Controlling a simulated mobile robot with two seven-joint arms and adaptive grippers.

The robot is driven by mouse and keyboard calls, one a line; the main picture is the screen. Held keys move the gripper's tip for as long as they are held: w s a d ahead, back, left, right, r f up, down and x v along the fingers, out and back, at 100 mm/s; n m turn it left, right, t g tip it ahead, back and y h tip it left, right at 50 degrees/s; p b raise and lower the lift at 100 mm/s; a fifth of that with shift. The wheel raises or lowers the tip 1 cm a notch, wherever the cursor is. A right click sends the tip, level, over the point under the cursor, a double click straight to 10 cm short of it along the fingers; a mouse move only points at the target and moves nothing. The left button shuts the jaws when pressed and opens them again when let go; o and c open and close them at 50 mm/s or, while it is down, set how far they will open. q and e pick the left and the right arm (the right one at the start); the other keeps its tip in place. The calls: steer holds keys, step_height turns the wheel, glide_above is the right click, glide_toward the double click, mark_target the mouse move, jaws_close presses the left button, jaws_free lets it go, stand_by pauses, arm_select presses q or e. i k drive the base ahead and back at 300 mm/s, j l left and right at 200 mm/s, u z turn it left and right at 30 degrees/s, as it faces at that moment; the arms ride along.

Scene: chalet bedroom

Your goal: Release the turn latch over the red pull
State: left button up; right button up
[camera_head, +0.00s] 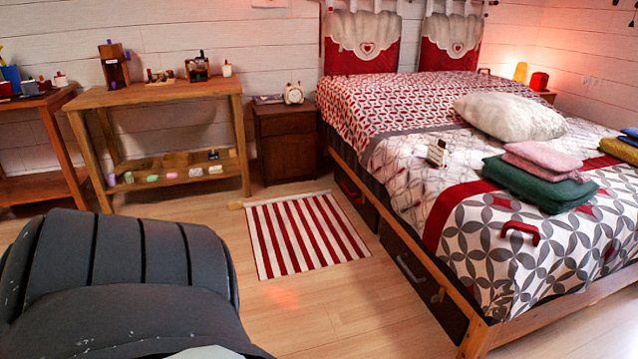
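A red pull (351,192) shows on the dark drawer under the far part of the bed's side, partly shaded by the bed rail. I cannot make out a turn latch over it at this distance. A nearer dark drawer (400,247) has a pale grey pull (411,270). A small tan piece (438,295) sits to the right of that pull; I cannot tell if it is a latch. A separate red handle (520,232) lies on the bedspread. Neither of my grippers is in view.
A red-and-white striped rug (303,235) lies beside the bed (480,334). A dark nightstand (288,152) stands at the back, and a wooden shelf table (150,97) with small items stands left. Bare floor is free around the rug.

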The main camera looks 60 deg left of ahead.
mark_target(362, 199)
steer(key=u, duration=1.6)
steer(key=i+j+z, duration=0.25)
steer(key=z, duration=0.2)
steer(key=i+j+z, duration=0.2)
steer(key=j+z, duration=0.3)
steer(key=i+j+z, duration=0.1)
steer(key=j, duration=0.25)
steer(key=i+j+z, duration=0.1)
steer(key=j, duration=0.25)
steer(key=i+j+z, duration=0.1)
steer(key=j, duration=0.25)
steer(key=i+j, duration=0.1)
steer(key=j, duration=0.35)
steer(key=i+j, duration=0.15)
steer(key=j, duration=0.25)
steer(key=i+j, duration=0.1)
steer(key=j, duration=0.35)
steer(key=i+j, duration=0.1)
steer(key=j, duration=0.35)
steer(key=i+j+z, duration=0.1)
steer(key=j, duration=0.3)
steer(key=i+j, duration=0.15)
steer(key=j, duration=0.3)
steer(key=i+j, duration=0.1)
steer(key=j, duration=0.35)
